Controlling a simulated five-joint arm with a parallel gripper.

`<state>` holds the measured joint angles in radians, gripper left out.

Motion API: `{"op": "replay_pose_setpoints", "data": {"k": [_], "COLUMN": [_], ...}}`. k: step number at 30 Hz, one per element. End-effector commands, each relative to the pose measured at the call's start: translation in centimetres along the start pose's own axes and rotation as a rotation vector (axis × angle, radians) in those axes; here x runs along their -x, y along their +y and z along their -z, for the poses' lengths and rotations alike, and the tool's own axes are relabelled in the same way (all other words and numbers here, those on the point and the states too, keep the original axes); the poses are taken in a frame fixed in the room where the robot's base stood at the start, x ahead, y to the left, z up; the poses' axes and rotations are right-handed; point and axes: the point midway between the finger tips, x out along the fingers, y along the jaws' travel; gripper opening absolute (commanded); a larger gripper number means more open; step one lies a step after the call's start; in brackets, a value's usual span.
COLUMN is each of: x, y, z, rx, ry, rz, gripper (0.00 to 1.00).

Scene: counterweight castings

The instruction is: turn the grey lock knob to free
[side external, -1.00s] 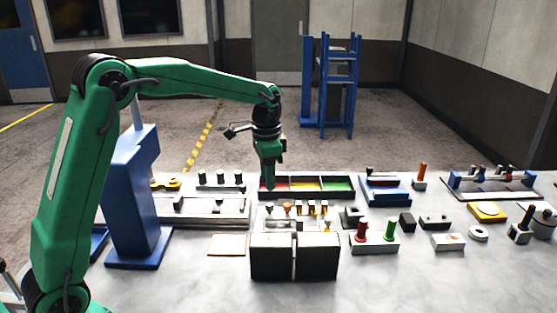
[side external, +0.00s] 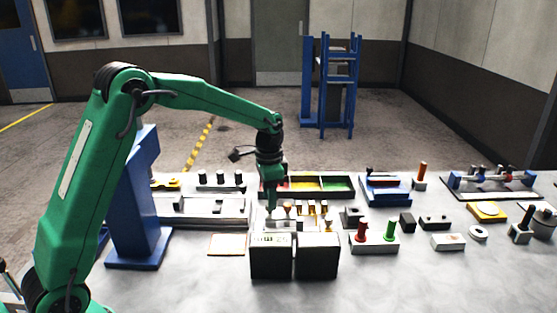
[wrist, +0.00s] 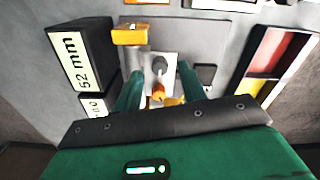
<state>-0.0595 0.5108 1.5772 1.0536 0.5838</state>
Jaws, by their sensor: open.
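In the wrist view, what looks like the grey lock knob (wrist: 160,65) stands on a pale plate (wrist: 150,82). It lies between the two green fingers of my gripper (wrist: 158,74), which are apart, with a gap on both sides. An orange knob (wrist: 158,92) sits just below it in that view. In the side view my gripper (side external: 271,208) points down at the left end of the small fixture behind two black blocks. The grey knob cannot be made out there. I cannot tell its turn position.
Two black blocks, left (side external: 270,261) and right (side external: 317,260), stand in front of the fixture; one reads 52 mm (wrist: 70,62) in the wrist view. A tray with coloured compartments (side external: 307,193) lies behind.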

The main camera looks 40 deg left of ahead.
Motion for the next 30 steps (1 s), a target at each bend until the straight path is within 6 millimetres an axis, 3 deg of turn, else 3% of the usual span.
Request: {"op": "replay_pose_setpoints", "data": {"k": [6, 16, 17, 23, 30], "x": [-1.7, -2.0, -2.0, -2.0, -2.0], "y": [0.0, 0.0, 0.0, 0.0, 0.0], "z": [0.0, 0.0, 0.0, 0.0, 0.0], "rx": [0.0, 0.0, 0.0, 0.0, 0.007], "ry": [-0.002, 0.0, 0.0, 0.0, 0.0], "rz": [-0.001, 0.0, 0.0, 0.0, 0.0], "gripper": [0.41, 0.41, 0.39, 0.0, 0.0]}}
